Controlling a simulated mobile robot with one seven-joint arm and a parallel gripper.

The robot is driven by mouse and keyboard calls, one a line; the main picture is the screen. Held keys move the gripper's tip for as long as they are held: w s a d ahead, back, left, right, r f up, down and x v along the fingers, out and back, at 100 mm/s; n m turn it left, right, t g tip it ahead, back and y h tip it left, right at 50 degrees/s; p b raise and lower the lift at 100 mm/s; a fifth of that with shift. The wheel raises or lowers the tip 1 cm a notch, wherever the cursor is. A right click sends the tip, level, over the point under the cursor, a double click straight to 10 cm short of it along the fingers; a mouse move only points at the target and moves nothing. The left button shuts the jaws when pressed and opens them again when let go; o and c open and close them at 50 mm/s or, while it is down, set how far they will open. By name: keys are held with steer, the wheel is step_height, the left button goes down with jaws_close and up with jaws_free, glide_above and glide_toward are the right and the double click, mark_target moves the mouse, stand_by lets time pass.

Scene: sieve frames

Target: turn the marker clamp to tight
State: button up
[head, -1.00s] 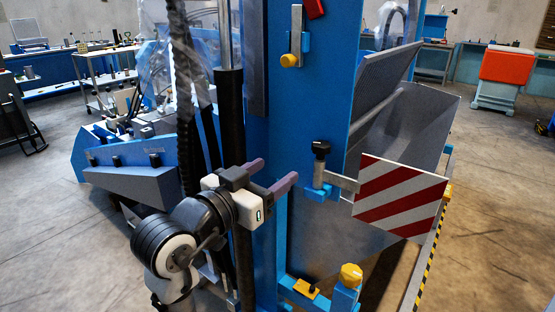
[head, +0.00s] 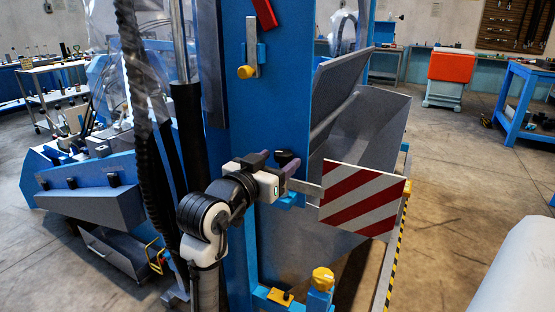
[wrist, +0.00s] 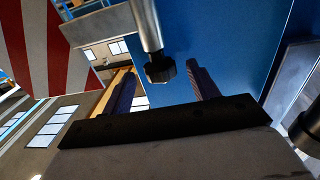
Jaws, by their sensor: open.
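The marker is a red-and-white striped board (head: 362,200) on a flat grey bar at the blue column; part of it also shows in the wrist view (wrist: 45,45). The clamp's black knob (head: 287,156) sits at the bar's column end, above a blue bracket (head: 290,200). My gripper (head: 280,160) is open, its purple-grey fingers reaching to the knob, which they partly cover. In the wrist view the black knob (wrist: 160,70), on a metal stem, appears between the two spread fingers (wrist: 163,80). I see a gap on each side there; contact is not visible.
The tall blue column (head: 265,110) stands just behind my gripper. A yellow knob (head: 246,72) is above and another yellow knob (head: 323,278) below. A grey hopper (head: 370,125) is behind the board. Hoses hang left of my arm. Open floor lies to the right.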

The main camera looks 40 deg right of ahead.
steer(key=shift+w+d, duration=0.15)
steer(key=shift+d, duration=0.25)
steer(key=c, duration=1)
steer(key=shift+w+m+g+h, duration=0.25)
steer(key=shift+m+g, duration=0.45)
steer(key=shift+g, duration=0.35)
steer(key=shift+w+m+g+h, duration=0.15)
steer(key=shift+m+g+h, duration=0.1)
steer(key=shift+m+g, duration=0.65)
steer(key=shift+w+m+g, duration=0.1)
steer(key=shift+m+g, duration=0.8)
steer(key=shift+g, duration=0.95)
steer(key=o, duration=1)
